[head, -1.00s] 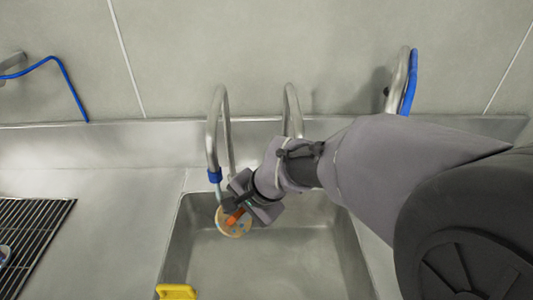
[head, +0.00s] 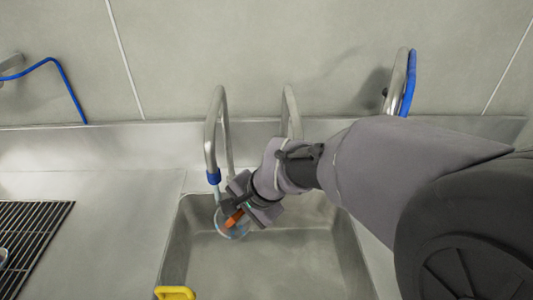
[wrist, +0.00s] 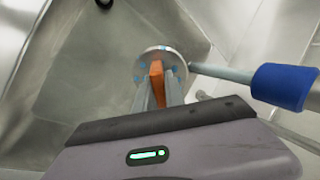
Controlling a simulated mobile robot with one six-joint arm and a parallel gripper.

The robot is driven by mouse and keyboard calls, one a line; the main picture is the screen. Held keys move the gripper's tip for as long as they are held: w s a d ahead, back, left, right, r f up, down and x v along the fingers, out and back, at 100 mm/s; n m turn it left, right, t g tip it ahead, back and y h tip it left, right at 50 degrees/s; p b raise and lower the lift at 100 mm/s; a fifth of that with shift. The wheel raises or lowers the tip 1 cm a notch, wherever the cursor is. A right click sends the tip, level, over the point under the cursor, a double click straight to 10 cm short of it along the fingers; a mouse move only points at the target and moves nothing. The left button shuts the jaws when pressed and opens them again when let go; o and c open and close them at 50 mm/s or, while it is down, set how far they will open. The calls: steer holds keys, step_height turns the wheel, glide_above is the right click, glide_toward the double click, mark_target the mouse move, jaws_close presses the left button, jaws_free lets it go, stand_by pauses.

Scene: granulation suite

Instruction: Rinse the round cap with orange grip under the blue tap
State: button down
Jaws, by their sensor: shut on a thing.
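The round cap (head: 229,229) is a pale grey disc with bluish spots. Its orange grip (head: 234,218) is held in my gripper (head: 240,208), which is shut on it. The wrist view shows the cap (wrist: 150,55) beyond the fingers, with the orange grip (wrist: 157,78) between them. The blue tap is a curved steel spout with a blue collar (head: 214,177). A pale straight length below the collar reaches down to the cap's edge; I cannot tell whether it is nozzle or water. The collar (wrist: 287,86) is at the right in the wrist view.
The cap is over the steel sink (head: 280,265). A second steel spout (head: 291,110) stands behind my arm, and a blue-handled fitting (head: 409,83) is at right. A yellow object (head: 175,293) sits at the sink's front left. A black rack (head: 35,230) lies at left.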

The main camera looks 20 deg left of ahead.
steer(key=s+d+b, duration=0.2)
steer(key=d, duration=0.5)
steer(key=shift+s+d, duration=0.3)
stand_by(1.1)
steer(key=s+d+r+p, duration=0.1)
steer(key=d+r+p, duration=0.1)
steer(key=d+r, duration=0.2)
steer(key=shift+s+d, duration=0.3)
steer(key=shift+d, duration=0.05)
stand_by(0.5)
